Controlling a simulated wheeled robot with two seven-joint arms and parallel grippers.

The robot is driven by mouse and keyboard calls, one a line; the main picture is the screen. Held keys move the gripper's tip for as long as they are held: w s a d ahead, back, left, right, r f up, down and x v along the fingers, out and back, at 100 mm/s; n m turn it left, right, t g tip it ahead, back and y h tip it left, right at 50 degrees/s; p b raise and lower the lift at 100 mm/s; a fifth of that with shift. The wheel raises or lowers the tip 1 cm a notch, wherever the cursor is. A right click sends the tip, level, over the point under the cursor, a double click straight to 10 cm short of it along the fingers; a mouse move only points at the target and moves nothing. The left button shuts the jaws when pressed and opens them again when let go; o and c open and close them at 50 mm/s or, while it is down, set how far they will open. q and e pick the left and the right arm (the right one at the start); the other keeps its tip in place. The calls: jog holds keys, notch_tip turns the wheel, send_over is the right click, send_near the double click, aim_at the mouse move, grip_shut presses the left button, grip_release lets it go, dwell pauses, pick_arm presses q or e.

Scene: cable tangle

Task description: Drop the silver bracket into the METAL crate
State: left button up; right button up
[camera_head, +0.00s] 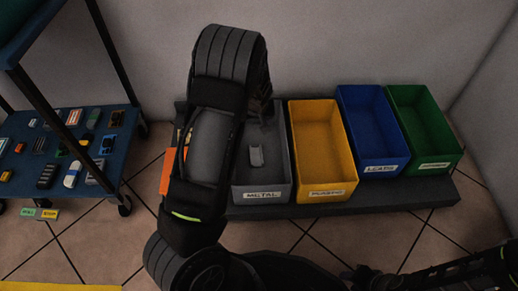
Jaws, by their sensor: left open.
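The silver bracket (256,156) shows inside the grey METAL crate (280,188), within its walls. I cannot tell whether it rests on the crate's floor. My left gripper (259,108) is open, over the back part of the METAL crate and apart from the bracket. My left arm hides the crate's left side and part of the gripper. My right gripper (368,279) is low at the bottom right, dark and far from the crates; its fingers are unclear.
A yellow PLASTIC crate (325,189), a blue crate (385,165) and a green crate (436,160) stand to the right on a dark platform (400,199). Something orange (167,185) shows behind my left arm. A blue cart (112,175) with several small parts stands at left.

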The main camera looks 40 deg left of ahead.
pick_arm(q)
jog(key=p+v, duration=0.1)
jog(key=v, duration=0.4)
jog(key=shift+s+r+p, duration=0.1)
jog(key=shift+r+p, duration=0.05)
jog(key=shift+p, duration=0.25)
dwell(0.3)
